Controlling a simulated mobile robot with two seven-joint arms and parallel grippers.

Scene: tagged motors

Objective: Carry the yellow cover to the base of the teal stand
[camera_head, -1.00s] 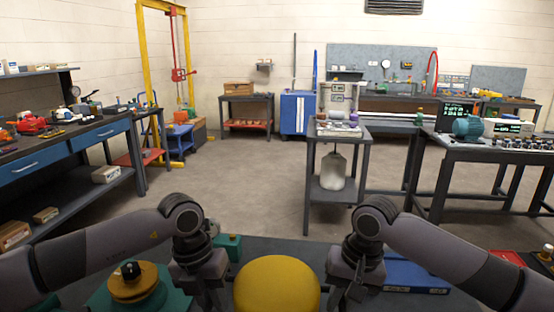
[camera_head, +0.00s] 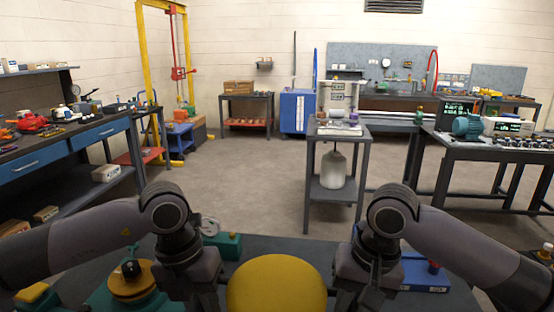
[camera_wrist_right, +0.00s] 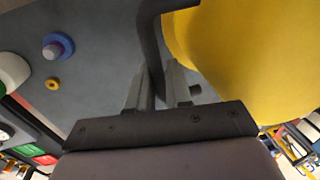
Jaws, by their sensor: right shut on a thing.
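The yellow cover (camera_head: 277,285) is a large rounded dome at the bottom centre of the head view, between my two grippers. It also fills the upper right of the right wrist view (camera_wrist_right: 245,60). My right gripper (camera_wrist_right: 158,88) is shut on a dark bent handle (camera_wrist_right: 150,45) beside the cover; in the head view it is at the cover's right side (camera_head: 345,300). My left gripper (camera_head: 212,303) is at the cover's left side, its fingertips hidden or cut off. A teal base (camera_head: 105,297) with a brass disc and black knob stands at the lower left; I cannot tell whether it is the teal stand.
A teal block (camera_head: 229,246) lies on the dark bench (camera_head: 285,246) behind my left gripper. A blue tray (camera_head: 425,277) with a red item lies right of my right gripper. A blue-purple knob (camera_wrist_right: 57,46) and a yellow ring (camera_wrist_right: 52,83) show in the wrist view.

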